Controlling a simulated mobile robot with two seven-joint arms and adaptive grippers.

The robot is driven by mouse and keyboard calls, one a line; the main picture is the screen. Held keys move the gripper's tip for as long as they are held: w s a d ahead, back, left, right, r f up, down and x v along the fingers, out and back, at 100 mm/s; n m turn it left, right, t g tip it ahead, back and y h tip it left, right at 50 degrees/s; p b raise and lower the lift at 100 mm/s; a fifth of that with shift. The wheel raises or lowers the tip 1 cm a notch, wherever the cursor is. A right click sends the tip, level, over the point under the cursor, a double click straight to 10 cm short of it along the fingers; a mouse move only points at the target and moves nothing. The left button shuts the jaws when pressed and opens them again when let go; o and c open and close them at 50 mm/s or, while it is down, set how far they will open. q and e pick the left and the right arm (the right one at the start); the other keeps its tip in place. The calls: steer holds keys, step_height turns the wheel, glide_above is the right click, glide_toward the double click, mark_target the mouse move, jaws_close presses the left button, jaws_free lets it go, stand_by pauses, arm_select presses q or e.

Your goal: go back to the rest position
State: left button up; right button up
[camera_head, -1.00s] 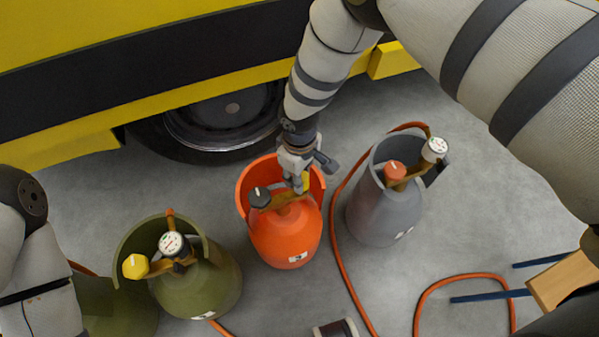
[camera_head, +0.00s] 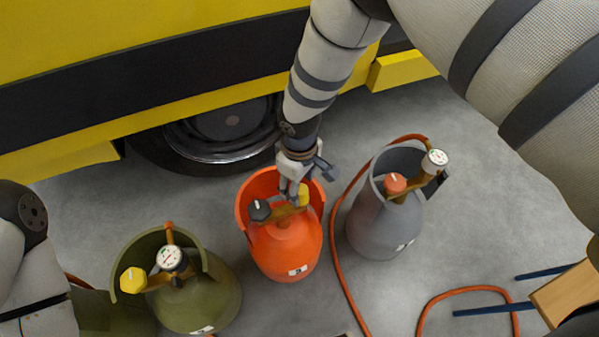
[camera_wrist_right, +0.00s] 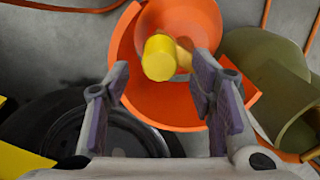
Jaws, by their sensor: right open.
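My right gripper (camera_head: 293,188) hangs at the orange cylinder (camera_head: 285,245), inside the top of its collar. Its jaws are open. In the right wrist view the cylinder's yellow knob (camera_wrist_right: 159,58) shows between the two spread fingers, with gaps on both sides. In the head view this knob (camera_head: 303,195) sits beside the fingers, and a black knob (camera_head: 260,210) sits at the valve's left end. Part of my left arm shows at the left edge, but its gripper is not in view.
An olive cylinder (camera_head: 205,295) with a gauge and yellow knob stands left. A grey cylinder (camera_head: 380,225) with a red knob and gauge stands right. An orange hose (camera_head: 338,270) runs between. Behind are a yellow vehicle (camera_head: 200,30) and its wheel (camera_head: 220,135). A wooden-topped object (camera_head: 565,292) is lower right.

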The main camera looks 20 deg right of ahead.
step_height(320, 180, up, 9)
steer(key=s+d+f+m+g+y+p, duration=0.1)
steer(key=s+f+m+p, duration=0.1)
steer(key=s, duration=0.7)
steer(key=s+d+f+m+g+p, duration=0.1)
steer(key=s+d+f+p, duration=0.15)
steer(key=s, duration=0.55)
arm_select(q)
steer(key=w+r+t+p, duration=0.3)
steer(key=w+r+p, duration=0.1)
steer(key=w+r, duration=0.4)
steer(key=shift+p+v, duration=0.3)
steer(key=shift+v, duration=0.7)
arm_select(e)
steer(key=s+d+r+m, duration=0.2)
steer(key=s+d, duration=0.1)
steer(key=s, duration=0.7)
steer(key=s+d+r+m+h, duration=0.1)
steer(key=s+d+r+m, duration=0.1)
steer(key=s, duration=0.8)
steer(key=shift+s+d+r, duration=0.2)
steer(key=shift+d+r, duration=0.5)
steer(key=shift+d, duration=0.05)
